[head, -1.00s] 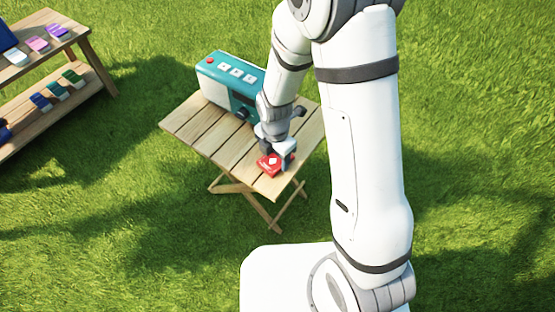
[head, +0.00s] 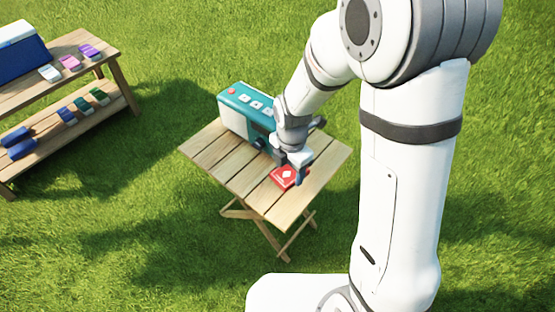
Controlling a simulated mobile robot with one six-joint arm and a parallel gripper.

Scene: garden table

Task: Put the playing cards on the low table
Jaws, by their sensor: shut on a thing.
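The playing cards (head: 283,177) are a red box with a white diamond mark, at the right front part of the low wooden table (head: 214,158). My gripper (head: 297,176) is at the box from above and is shut on it. The box is at or just above the tabletop; I cannot tell whether it touches. The gripper hides part of the box's right side.
A teal and white radio (head: 240,118) stands at the table's back edge, close to my arm. A two-level wooden bench (head: 112,55) at the left holds a blue and white cooler (head: 22,55) and several small coloured items. The table's left part is clear.

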